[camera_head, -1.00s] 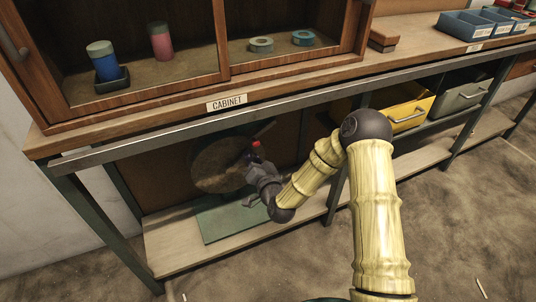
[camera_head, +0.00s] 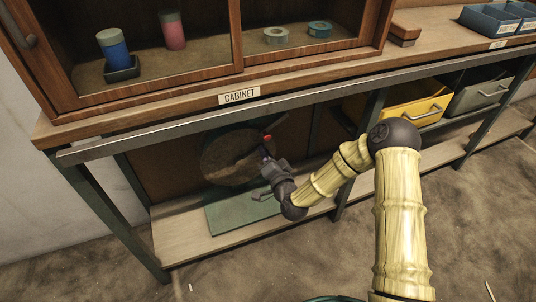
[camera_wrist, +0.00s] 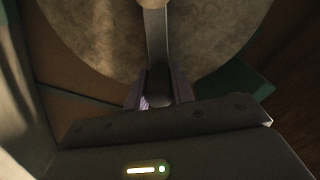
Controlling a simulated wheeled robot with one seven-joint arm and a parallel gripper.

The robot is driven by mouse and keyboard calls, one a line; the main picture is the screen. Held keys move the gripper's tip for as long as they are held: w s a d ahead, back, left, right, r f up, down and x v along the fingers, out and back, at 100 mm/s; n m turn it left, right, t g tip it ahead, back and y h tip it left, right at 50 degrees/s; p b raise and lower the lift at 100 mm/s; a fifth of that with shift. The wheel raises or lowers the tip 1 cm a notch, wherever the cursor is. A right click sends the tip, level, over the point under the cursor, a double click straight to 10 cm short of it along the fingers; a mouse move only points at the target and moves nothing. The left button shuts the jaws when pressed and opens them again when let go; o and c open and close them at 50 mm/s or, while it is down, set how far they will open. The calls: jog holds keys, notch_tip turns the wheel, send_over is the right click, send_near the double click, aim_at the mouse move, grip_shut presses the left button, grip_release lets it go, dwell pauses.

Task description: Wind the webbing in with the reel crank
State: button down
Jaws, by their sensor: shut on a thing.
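The reel (camera_head: 226,160) is a large round brown disc standing upright above a green base plate (camera_head: 240,214) on the lower shelf. In the wrist view its face (camera_wrist: 95,35) fills the upper part, with a pale grey crank arm (camera_wrist: 156,40) running down from a light hub at the top. My gripper (camera_head: 266,162) is at the reel's right side. In the wrist view my gripper (camera_wrist: 160,92) is shut on the dark crank handle (camera_wrist: 160,83) at the arm's near end. A small red tip (camera_head: 267,138) shows just above the gripper.
The workbench's metal front rail (camera_head: 300,105) and its cabinet (camera_head: 150,95) hang above my forearm. A bench leg (camera_head: 345,180) stands behind my arm. A yellow bin (camera_head: 415,110) and a grey-green bin (camera_head: 480,95) sit to the right.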

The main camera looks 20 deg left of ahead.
jog(key=c, duration=1.2)
grip_release()
jog(key=p+v, duration=0.5)
jog(key=v, duration=1.2)
jog(key=shift+s, duration=0.15)
